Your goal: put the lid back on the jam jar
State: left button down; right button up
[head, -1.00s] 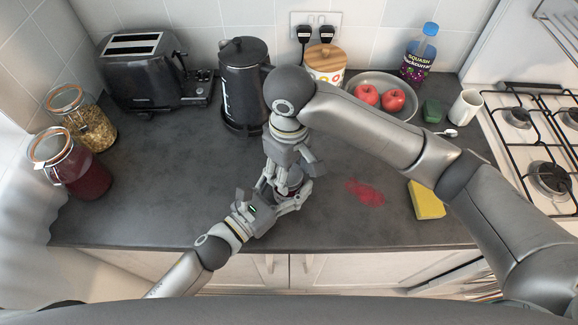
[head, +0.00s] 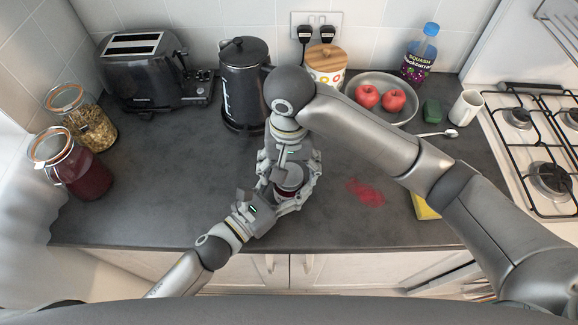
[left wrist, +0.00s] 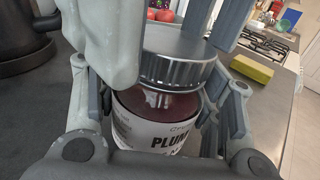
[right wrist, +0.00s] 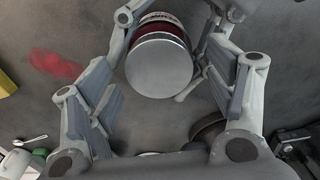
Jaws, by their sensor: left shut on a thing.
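The jam jar (left wrist: 155,135), dark red with a white plum label, stands upright on the counter in my left gripper (head: 278,201), which is shut around its side. The silver lid (left wrist: 178,58) sits on top of the jar, roughly level; I cannot tell if it is tight. In the head view the lid (head: 288,178) shows between the fingers of my right gripper (head: 287,186). My right gripper is open above the jar, pointing down. In the right wrist view its fingers stand wide apart, clear of the round lid (right wrist: 158,67).
A red smear (head: 366,192) and a yellow sponge (head: 425,207) lie right of the jar. A spoon (head: 440,133) lies near the mug (head: 466,107). The kettle (head: 243,85) stands behind. Two clip-top jars (head: 80,165) are at the left. The counter left of my grippers is clear.

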notch_tip(320, 180, up, 12)
dwell(0.9)
pick_arm(q)
jog(key=shift+c, duration=1.7)
grip_release()
jog(key=v, duration=1.2)
jog(key=shift+r, duration=0.1)
